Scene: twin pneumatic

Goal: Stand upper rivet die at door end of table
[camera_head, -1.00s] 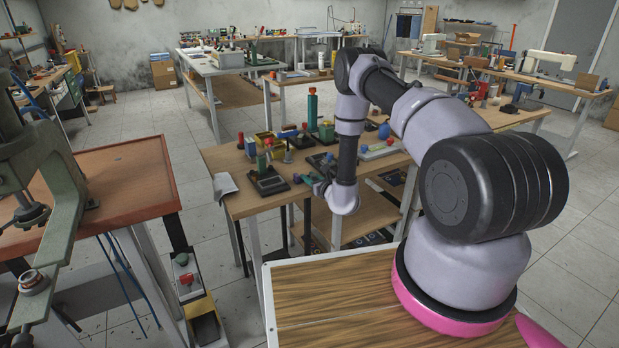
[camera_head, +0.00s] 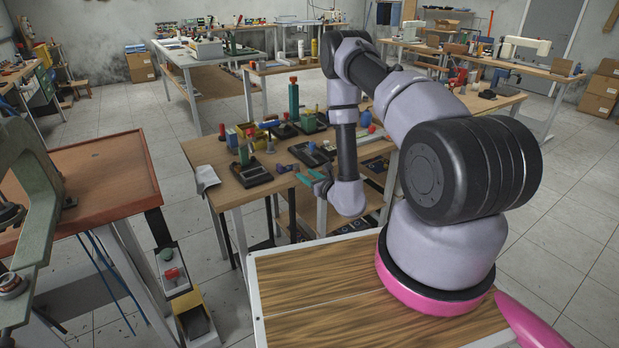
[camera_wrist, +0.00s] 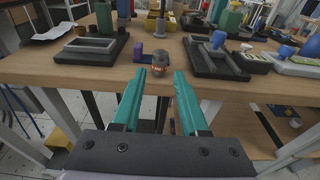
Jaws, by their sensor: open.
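A small dark grey cylinder with a red label (camera_wrist: 160,68) stands near the front edge of the wooden table (camera_wrist: 245,90). It may be the upper rivet die; I cannot tell for sure. A small purple block piece (camera_wrist: 143,56) is just left of it. My gripper (camera_wrist: 162,82) is open and empty, its teal fingers pointing at the cylinder, which appears between and just beyond the tips. In the head view my gripper (camera_head: 312,180) is at the front edge of the table (camera_head: 232,192); the cylinder is not clear there.
Black trays (camera_wrist: 95,48) and (camera_wrist: 215,58) flank the cylinder. A tall green cylinder with a red top (camera_head: 294,100) stands farther back, among several fixtures. A grey cloth or paper (camera_head: 205,178) hangs at the table's left corner. A red-brown bench (camera_head: 95,185) stands at left.

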